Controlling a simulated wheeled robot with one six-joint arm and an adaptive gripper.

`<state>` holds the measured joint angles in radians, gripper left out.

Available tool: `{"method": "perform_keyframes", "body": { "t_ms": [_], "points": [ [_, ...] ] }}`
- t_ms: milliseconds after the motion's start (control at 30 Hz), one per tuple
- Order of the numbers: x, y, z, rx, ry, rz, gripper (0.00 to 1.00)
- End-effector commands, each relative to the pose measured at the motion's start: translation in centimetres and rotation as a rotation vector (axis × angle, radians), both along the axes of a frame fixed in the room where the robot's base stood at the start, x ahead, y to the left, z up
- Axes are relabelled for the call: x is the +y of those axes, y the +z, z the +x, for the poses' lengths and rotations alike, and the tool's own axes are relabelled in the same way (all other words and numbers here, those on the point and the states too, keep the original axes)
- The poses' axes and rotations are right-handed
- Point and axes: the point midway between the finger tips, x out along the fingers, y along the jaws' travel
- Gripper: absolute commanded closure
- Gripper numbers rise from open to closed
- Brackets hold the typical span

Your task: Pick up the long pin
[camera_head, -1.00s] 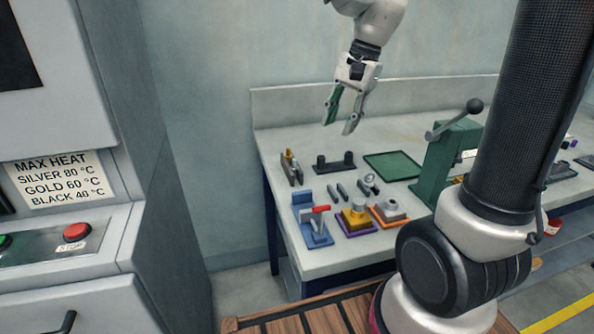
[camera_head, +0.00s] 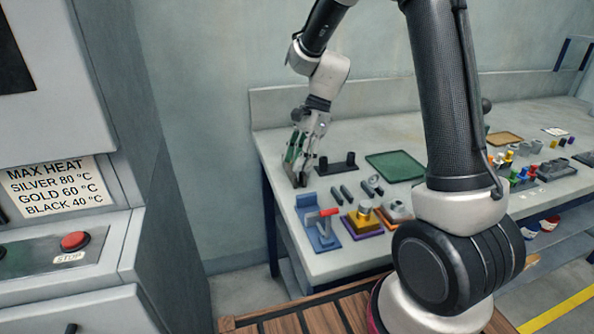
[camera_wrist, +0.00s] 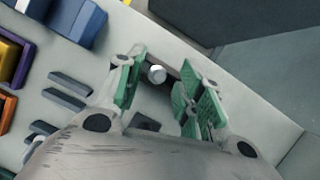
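My gripper (camera_wrist: 163,82) is open over a small dark stand (camera_wrist: 152,100) at the table's left end. In the wrist view, a pale round pin top (camera_wrist: 157,73), probably the long pin, shows between the two green-padded fingers, close to the left one. I cannot tell whether either finger touches the pin. In the head view, my gripper (camera_head: 297,162) hides most of this stand, with part of its dark base (camera_head: 302,181) showing below the fingers; the pin cannot be made out there.
A dark two-post holder (camera_head: 336,164) stands close right of my gripper. A green tray (camera_head: 395,166), dark bars (camera_head: 341,193), a blue fixture with a red handle (camera_head: 319,227) and a yellow block on a purple base (camera_head: 363,219) share the table. The wall ledge (camera_head: 285,105) is behind.

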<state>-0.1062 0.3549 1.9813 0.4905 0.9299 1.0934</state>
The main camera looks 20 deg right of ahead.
Motion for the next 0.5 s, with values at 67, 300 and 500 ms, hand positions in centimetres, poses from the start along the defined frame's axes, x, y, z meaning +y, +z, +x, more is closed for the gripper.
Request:
{"method": "perform_keyframes", "body": {
  "t_ms": [67, 300, 500],
  "points": [
    [0.03, -0.08, -0.01, 0.0, 0.0, 0.0, 0.63],
    [0.01, -0.06, -0.02, 0.0, 0.0, 0.0, 0.83],
    [-0.01, -0.04, -0.02, 0.0, 0.0, 0.0, 1.0]
  ]
}}
